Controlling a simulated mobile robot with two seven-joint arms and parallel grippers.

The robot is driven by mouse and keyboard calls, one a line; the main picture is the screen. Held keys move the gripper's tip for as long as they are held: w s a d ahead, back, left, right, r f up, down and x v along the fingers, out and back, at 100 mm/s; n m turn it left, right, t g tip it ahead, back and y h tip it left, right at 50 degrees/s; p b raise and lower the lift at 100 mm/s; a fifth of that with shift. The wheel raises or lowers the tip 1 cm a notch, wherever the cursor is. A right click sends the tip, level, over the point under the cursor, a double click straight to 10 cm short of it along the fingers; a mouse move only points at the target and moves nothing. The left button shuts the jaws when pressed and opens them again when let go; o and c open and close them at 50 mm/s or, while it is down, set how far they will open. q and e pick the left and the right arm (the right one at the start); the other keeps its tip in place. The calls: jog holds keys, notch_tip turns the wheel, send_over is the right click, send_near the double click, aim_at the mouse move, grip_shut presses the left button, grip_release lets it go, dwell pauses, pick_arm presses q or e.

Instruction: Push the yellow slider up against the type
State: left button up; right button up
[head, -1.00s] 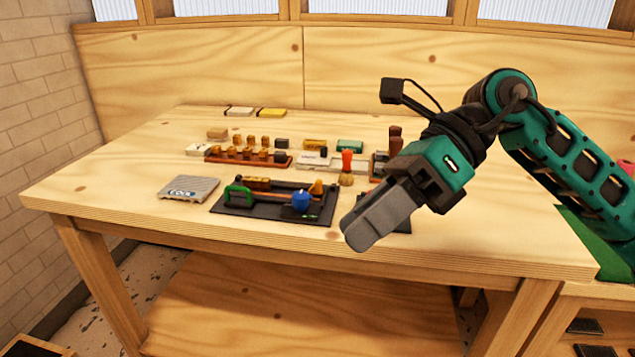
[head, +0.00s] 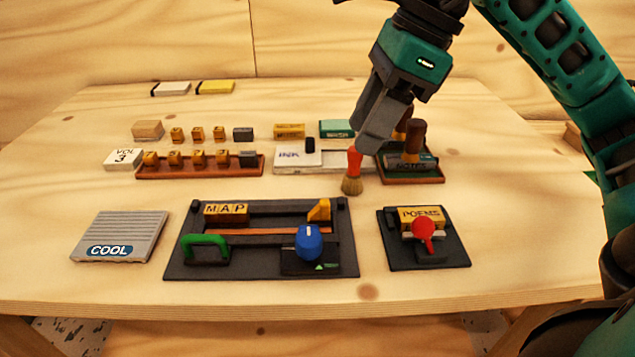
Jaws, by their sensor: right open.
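The yellow slider (head: 319,211) is a small wedge-shaped block at the right end of the upper channel of a dark tray (head: 262,267). A clear gap lies between slider and type. A green handle (head: 206,244) and a blue knob (head: 309,243) are on the tray below the channel. My right gripper (head: 372,140) is above the back right of the table, pointing down near a brush, apart from the slider. It is open. My left gripper is not in view.
A red-handled brush (head: 352,172) stands below my right gripper. A POEMS holder with a red lever (head: 424,238) is right of the tray. A COOL plate (head: 120,236) lies left. Racked type (head: 200,167), an ink pad (head: 300,158) and stamps (head: 412,145) stand behind.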

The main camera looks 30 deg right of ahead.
aim_at(326, 201)
jog(key=b+x, duration=0.2)
jog(key=x, duration=0.9)
jog(key=shift+s, duration=0.15)
jog(key=shift+a+f, duration=0.2)
jog(key=shift+f, duration=0.3)
jog(key=shift+c, duration=0.2)
jog(key=c, duration=0.3)
grip_shut()
